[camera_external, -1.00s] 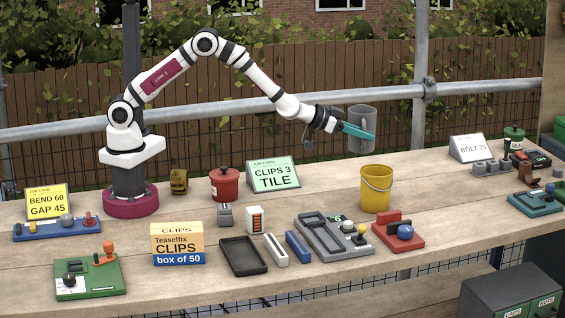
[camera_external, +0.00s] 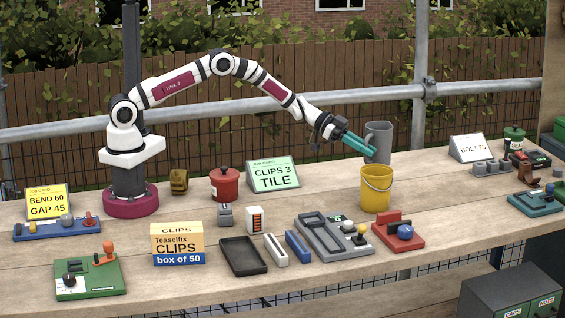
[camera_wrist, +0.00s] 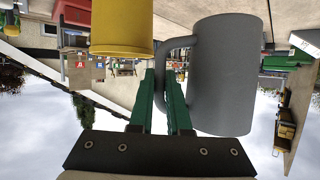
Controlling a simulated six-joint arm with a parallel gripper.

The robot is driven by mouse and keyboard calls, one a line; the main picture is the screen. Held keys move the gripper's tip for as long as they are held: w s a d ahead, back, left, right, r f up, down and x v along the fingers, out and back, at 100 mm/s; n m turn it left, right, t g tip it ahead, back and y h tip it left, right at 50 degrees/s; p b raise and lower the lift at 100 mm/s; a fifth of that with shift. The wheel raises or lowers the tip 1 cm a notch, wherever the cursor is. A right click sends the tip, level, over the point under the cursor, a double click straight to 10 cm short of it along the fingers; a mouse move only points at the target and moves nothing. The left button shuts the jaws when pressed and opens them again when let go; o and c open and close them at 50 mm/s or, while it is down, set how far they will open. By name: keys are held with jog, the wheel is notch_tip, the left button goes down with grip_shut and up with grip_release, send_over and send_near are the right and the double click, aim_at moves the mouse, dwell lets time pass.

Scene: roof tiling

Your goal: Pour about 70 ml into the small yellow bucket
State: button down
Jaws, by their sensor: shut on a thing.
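The small yellow bucket (camera_external: 376,192) stands upright on the bench, right of centre, with its wire handle hanging at the front. My gripper (camera_external: 364,147) has green fingers and is shut on the handle of a grey jug (camera_external: 380,138). The jug is in the air just above and behind the bucket and looks close to upright. In the wrist view the fingers (camera_wrist: 163,85) close on the handle of the grey jug (camera_wrist: 229,75), and the yellow bucket (camera_wrist: 122,25) shows beside it. The insides of jug and bucket are hidden, and no stream of liquid shows.
A red tool with a blue knob (camera_external: 400,233) and a grey tray-like fixture (camera_external: 330,237) sit in front of the bucket. A red lidded pot (camera_external: 225,186) and a green job card (camera_external: 274,175) stand to the left.

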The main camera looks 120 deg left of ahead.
jog(key=shift+s+d, duration=0.15)
jog(key=shift+s, duration=0.05)
dwell(0.3)
jog(key=shift+d, duration=0.1)
jog(key=m+g+y, duration=0.1)
jog(key=m+y, duration=0.1)
jog(key=m+g+y, duration=0.1)
jog(key=m+y, duration=0.2)
jog(key=d+m+g+y+p, duration=0.1)
jog(key=m+y, duration=0.1)
jog(key=shift+w+f+m+y, duration=0.1)
jog(key=shift+w+m+y, duration=0.05)
jog(key=shift+m+y, duration=0.2)
dwell(1.3)
jog(key=shift+f, duration=0.3)
